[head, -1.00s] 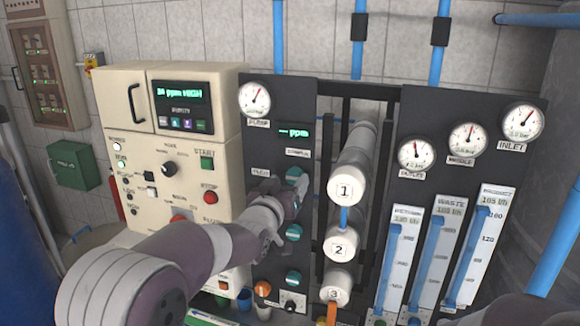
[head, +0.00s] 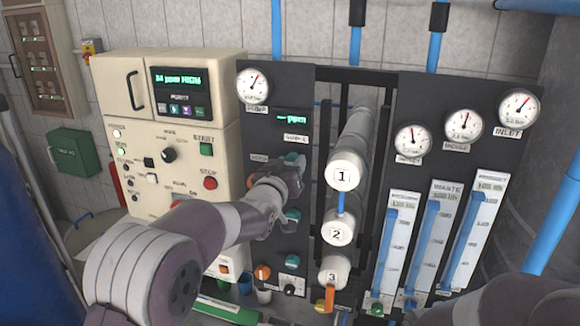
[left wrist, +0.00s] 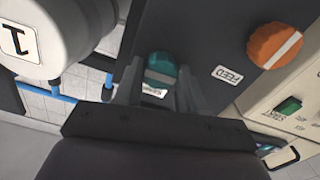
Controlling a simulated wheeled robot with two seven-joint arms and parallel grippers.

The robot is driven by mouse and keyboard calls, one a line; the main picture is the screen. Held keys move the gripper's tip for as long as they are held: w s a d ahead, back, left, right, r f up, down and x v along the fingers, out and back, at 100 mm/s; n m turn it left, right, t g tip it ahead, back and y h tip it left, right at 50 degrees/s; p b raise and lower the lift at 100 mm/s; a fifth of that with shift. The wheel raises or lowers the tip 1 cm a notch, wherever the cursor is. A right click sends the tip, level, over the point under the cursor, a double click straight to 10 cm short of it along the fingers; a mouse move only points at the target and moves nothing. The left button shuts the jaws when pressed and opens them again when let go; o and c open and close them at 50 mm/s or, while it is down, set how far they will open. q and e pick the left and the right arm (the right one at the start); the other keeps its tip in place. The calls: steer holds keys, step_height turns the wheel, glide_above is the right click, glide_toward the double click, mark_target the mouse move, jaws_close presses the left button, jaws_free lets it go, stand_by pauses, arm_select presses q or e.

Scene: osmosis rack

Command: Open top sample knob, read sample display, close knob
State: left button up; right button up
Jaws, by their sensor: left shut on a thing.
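The top teal sample knob (head: 292,157) is on the dark panel, mostly covered by my left gripper (head: 291,172) in the head view. In the left wrist view the teal knob (left wrist: 161,70) sits between the two fingers of my left gripper (left wrist: 158,88), which is shut on it. Its pale stripe runs nearly crosswise between the fingers. The sample display (head: 291,119) above it shows green dashes and "ppm". Its label is just below. My right gripper is not in view.
More teal knobs (head: 292,216) and (head: 292,262) sit lower on the panel. An orange knob (left wrist: 274,46) by the FEED label is close to my left gripper. White numbered cylinders (head: 344,176) stand just right. The beige control cabinet (head: 222,110) is left.

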arm_select(q)
steer(key=n+b, duration=0.7)
steer(key=n, duration=0.5)
steer(key=shift+f, duration=0.15)
steer(key=n, duration=0.5)
steer(key=shift+b, duration=0.3)
steer(key=shift+f+n, duration=0.15)
steer(key=shift+n, duration=0.25)
steer(key=o, duration=1.1)
steer(key=shift+a, duration=0.1)
steer(key=shift+c, duration=0.2)
steer(key=shift+a, duration=0.1)
